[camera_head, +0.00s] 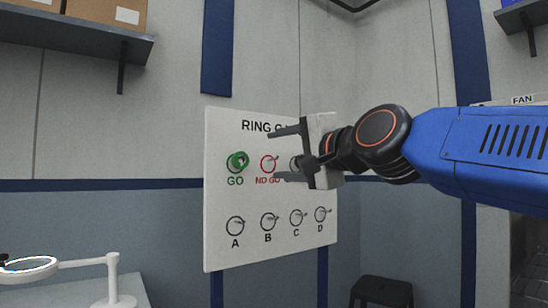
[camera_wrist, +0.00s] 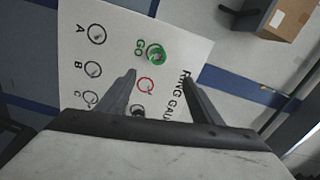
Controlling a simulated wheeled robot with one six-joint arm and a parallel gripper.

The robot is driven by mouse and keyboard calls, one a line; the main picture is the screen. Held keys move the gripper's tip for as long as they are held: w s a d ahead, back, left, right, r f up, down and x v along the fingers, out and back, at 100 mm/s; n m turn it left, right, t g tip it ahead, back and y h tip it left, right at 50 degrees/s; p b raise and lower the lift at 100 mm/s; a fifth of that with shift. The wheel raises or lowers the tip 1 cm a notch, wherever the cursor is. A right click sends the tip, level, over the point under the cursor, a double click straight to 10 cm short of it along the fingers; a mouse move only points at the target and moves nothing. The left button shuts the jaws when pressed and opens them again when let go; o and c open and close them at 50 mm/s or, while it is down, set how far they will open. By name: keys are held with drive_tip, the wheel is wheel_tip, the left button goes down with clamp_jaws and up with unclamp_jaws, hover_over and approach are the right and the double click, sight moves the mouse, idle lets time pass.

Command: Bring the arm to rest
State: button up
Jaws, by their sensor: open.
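My blue arm reaches in from the right in the head view. My gripper (camera_head: 285,153) is open and empty, its two fingers pointing left in front of the ring gauge board (camera_head: 220,260). The gripper covers part of the board's title and part of its upper row. In the wrist view the open fingers (camera_wrist: 158,82) stand apart with the board (camera_wrist: 75,15) beyond them. A green ring (camera_head: 237,161) hangs on the GO peg, apart from the fingers; it also shows in the wrist view (camera_wrist: 157,55).
The board has a red NO GO mark (camera_head: 268,164) and pegs A to D below. A shelf (camera_head: 75,38) with boxes (camera_head: 108,12) is at upper left. A white ring lamp (camera_head: 112,285) stands at lower left, and a dark stool (camera_head: 382,290) at lower right.

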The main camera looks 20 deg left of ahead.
drive_tip(key=shift+s+d, duration=0.15)
drive_tip(key=s+d+f+n+g+h, duration=0.15)
drive_tip(key=d+f+h, duration=0.25)
drive_tip(key=d+f, duration=0.85)
drive_tip(key=d+f+n+h, duration=0.2)
drive_tip(key=d+f+h, duration=0.2)
drive_tip(key=d+f, duration=0.85)
drive_tip(key=s+d+f+g+h, duration=0.1)
drive_tip(key=s+d+f+h, duration=0.1)
drive_tip(key=s+d+f, duration=0.4)
drive_tip(key=s+d+f+n+g+h, duration=0.1)
drive_tip(key=s+d+f, duration=0.5)
drive_tip(key=f, duration=0.7)
drive_tip(key=s+d+f+n+g+h, duration=0.1)
drive_tip(key=s+d+f+g+h, duration=0.1)
drive_tip(key=s+d+f, duration=0.4)
wheel_tip(320, 180, down, 3)
drive_tip(key=shift+d+f+g+h, duration=0.15)
drive_tip(key=shift+d+g+h, duration=0.2)
drive_tip(key=shift+g, duration=0.3)
drive_tip(key=shift+a+n, duration=0.1)
drive_tip(key=shift+n, duration=0.15)
